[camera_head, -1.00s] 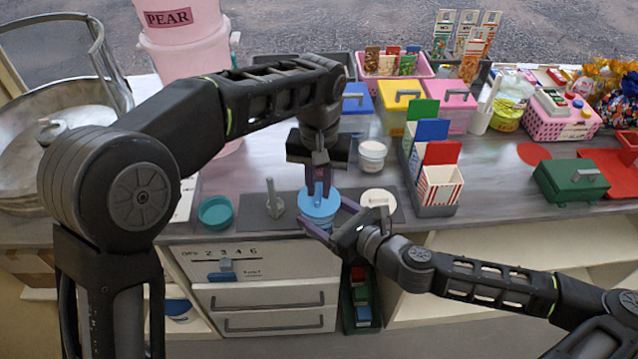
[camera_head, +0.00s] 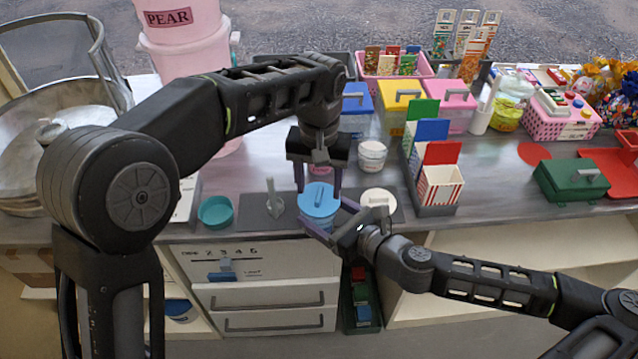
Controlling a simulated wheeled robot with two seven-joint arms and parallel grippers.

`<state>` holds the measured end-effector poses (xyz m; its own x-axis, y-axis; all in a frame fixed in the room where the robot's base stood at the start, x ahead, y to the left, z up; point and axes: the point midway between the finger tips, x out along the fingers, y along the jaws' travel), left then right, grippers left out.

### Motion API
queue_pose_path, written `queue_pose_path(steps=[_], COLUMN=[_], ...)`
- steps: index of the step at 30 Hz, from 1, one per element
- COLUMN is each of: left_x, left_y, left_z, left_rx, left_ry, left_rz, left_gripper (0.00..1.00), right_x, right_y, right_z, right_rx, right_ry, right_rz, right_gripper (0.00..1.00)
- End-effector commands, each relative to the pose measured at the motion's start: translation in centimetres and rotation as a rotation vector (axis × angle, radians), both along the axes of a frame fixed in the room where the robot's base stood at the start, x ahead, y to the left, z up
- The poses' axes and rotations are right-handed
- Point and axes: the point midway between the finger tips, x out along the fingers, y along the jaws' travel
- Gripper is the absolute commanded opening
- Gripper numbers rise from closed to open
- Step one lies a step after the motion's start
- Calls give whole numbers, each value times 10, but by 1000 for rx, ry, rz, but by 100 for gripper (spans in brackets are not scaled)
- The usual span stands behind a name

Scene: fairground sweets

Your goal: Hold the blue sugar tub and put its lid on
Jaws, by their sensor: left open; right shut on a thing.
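The blue sugar tub (camera_head: 317,224) stands at the front edge of the counter, mostly hidden under its blue lid. The round blue lid (camera_head: 312,208) with a bar handle lies on top of the tub and looks about level; whether it is fully seated I cannot tell. My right gripper (camera_head: 324,228) is shut on the tub, its fingers reaching in from the right just below the lid. My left gripper (camera_head: 319,186) is open and empty, pointing down over the back of the lid, with its fingers apart on either side of the handle.
A grey scoop (camera_head: 274,200) and a teal bowl (camera_head: 216,211) lie to the left. A white round lid (camera_head: 378,202) lies to the right, with a white tub (camera_head: 372,155) behind. A rack of striped boxes (camera_head: 436,208) stands farther right.

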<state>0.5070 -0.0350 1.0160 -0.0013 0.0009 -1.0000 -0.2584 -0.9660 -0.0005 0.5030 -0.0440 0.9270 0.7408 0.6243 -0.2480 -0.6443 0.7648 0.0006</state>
Motion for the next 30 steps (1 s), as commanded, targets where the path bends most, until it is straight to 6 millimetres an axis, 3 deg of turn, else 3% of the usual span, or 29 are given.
queue_pose_path(steps=[15,25,30], left_x=[0,0,0], left_y=[-1,0,0], left_z=[53,57,57], left_rx=[-2,-1,-1], left_ry=[-3,-1,-1], left_rz=[-1,-1,-1], left_gripper=[56,56,43], right_x=[0,0,0], right_y=[1,1,1], right_z=[2,2,2], right_rx=[1,1,1], right_ry=[-4,-4,-4], right_rz=[1,1,1], right_gripper=[37,37,37])
